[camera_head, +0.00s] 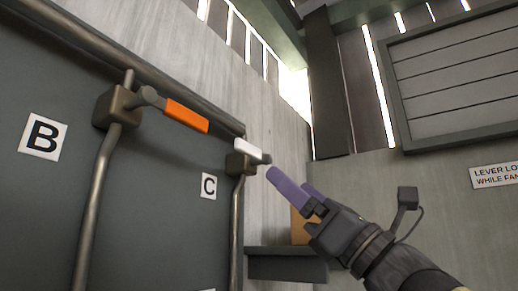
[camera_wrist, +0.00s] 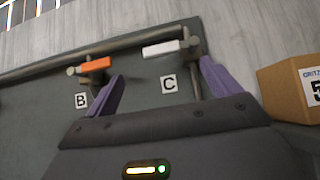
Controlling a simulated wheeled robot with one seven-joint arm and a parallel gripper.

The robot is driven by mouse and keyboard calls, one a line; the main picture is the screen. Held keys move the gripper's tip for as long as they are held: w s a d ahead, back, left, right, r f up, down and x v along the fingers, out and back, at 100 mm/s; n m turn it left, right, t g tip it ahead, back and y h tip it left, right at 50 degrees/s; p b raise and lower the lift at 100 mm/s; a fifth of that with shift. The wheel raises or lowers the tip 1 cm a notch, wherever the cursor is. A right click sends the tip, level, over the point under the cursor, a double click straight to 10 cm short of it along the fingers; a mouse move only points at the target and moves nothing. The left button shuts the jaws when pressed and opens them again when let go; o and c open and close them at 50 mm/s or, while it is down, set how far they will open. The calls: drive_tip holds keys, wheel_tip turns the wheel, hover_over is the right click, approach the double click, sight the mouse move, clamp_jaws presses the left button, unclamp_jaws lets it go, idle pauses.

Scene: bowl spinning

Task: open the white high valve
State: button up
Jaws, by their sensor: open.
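The white valve handle (camera_head: 253,151) sits on a dark valve body (camera_head: 239,165) on a vertical pipe, above the C label (camera_head: 208,186). In the wrist view the white handle (camera_wrist: 160,48) points left from its pivot, beyond the fingertips and between them in the picture. My gripper (camera_head: 289,180) has two purple fingers. It is just right of and below the white handle in the head view. In the wrist view my gripper (camera_wrist: 161,71) has its fingers spread wide with nothing between them. No contact with the handle shows.
An orange valve handle (camera_head: 187,115) is left of the white one, by the B label (camera_head: 43,137). A brown box (camera_wrist: 293,86) stands at the right in the wrist view. A grey ledge (camera_head: 287,264) is low behind my gripper. A warning sign (camera_head: 495,176) hangs right.

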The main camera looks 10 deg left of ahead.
sight(252, 148)
drive_tip(key=p+x, duration=0.8)
drive_tip(key=x, duration=0.4)
drive_tip(key=shift+w+a+r, duration=0.1)
drive_tip(key=shift+a+r+p, duration=0.25)
drive_tip(key=shift+p, duration=0.05)
drive_tip(key=shift+w+a+r, duration=0.1)
drive_tip(key=shift+w+r, duration=0.05)
drive_tip(key=shift+w, duration=0.05)
drive_tip(key=shift+s, duration=0.2)
drive_tip(key=c, duration=0.3)
drive_tip(key=shift+w, duration=0.1)
drive_tip(key=c, duration=1.1)
